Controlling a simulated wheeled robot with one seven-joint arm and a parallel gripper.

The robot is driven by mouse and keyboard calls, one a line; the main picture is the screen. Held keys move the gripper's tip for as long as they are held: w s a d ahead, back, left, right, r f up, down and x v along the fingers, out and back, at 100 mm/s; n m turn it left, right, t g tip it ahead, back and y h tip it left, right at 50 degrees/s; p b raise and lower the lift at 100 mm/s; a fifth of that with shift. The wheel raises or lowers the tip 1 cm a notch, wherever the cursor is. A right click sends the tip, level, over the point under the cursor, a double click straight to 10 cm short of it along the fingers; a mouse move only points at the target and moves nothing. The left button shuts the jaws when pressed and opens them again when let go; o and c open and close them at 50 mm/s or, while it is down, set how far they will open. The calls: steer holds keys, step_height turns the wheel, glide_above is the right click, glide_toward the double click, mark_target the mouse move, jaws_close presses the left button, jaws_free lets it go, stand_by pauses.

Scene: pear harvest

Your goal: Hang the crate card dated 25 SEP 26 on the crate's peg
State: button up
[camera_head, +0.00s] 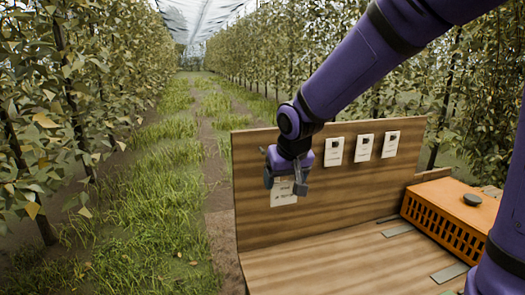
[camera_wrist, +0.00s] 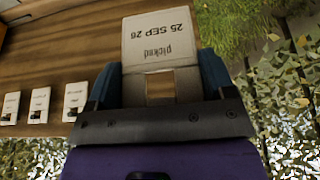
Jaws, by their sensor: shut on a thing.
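My gripper (camera_head: 286,183) is shut on a white card (camera_head: 284,194) in front of the left part of the upright wooden board. In the wrist view the card (camera_wrist: 158,38) reads "picked 25 SEP 26", upside down, between the two fingers. Part of it is hidden by the gripper. The orange crate (camera_head: 455,218) with slotted sides stands at the right on the wooden surface, well to the right of my gripper. A dark round knob (camera_head: 472,200) shows on its top; I cannot tell whether this is the peg.
Three other white cards hang in a row on the wooden board (camera_head: 330,195), at the left (camera_head: 334,151), middle (camera_head: 364,146) and right (camera_head: 391,144). The wooden tabletop (camera_head: 340,262) has flat grey strips near the crate. Leafy tree rows and a grass lane lie behind.

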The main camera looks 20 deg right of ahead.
mark_target(263, 154)
steer(key=shift+w, duration=0.1)
steer(key=shift+w+f, duration=0.1)
steer(key=shift+w, duration=8.85)
steer(key=shift+f, duration=0.1)
steer(key=shift+f, duration=0.1)
steer(key=o, duration=0.9)
steer(key=shift+c, duration=0.2)
steer(key=v, duration=1.1)
